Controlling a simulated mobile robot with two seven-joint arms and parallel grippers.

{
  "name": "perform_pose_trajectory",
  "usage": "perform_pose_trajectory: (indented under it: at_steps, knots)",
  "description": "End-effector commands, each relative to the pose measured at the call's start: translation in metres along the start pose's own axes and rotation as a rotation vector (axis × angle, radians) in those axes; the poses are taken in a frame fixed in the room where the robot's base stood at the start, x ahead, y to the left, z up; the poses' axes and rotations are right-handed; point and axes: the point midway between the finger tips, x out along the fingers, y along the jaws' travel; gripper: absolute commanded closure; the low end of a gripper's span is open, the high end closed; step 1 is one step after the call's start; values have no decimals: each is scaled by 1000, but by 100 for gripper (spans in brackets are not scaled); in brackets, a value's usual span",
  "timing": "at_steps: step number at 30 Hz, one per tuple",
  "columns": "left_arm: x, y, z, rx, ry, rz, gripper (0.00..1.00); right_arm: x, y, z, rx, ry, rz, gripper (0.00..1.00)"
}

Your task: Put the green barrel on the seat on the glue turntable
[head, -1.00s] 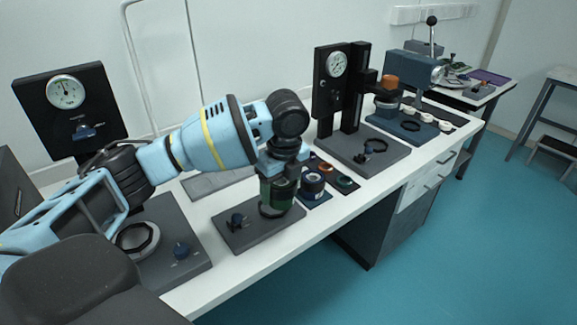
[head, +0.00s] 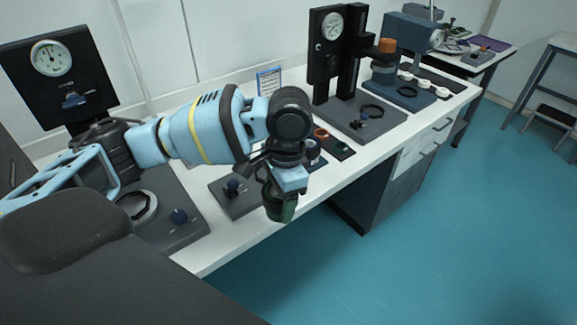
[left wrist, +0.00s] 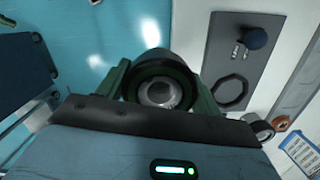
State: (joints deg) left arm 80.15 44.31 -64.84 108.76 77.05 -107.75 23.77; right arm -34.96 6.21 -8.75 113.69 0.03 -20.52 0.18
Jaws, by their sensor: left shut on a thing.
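My left gripper (head: 283,187) is shut on the green barrel (head: 281,207) and holds it tilted in the air, off the bench's front edge. In the left wrist view the dark round end of the barrel (left wrist: 160,62) faces the camera, between the jaws. Behind it in the head view is a grey plate with a blue knob (head: 226,201), partly hidden by my arm. In the left wrist view this plate (left wrist: 236,62) bears an empty dark ring seat (left wrist: 231,91), apart from the barrel. I cannot tell for certain which station is the glue turntable. My right gripper is out of view.
A left station (head: 187,215) has a pale ring and a blue knob. A black gauge stand (head: 326,62) rises farther right, with its grey base plate (head: 385,122). Small rings lie on a dark mat (head: 340,150). A blue machine (head: 412,35) stands beyond. The floor (head: 400,260) in front is clear.

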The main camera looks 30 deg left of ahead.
Motion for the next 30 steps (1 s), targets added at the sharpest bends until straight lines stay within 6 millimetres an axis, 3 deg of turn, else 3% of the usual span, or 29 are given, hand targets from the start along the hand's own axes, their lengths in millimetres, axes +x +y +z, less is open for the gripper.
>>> perform_pose_trajectory:
  at_steps: [9,15,30]
  knots:
    - [8,32,19,-394,2,48,61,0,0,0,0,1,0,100]
    - [11,44,28,-559,1,68,61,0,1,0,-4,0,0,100]
    - [11,48,31,-620,2,75,61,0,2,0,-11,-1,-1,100]
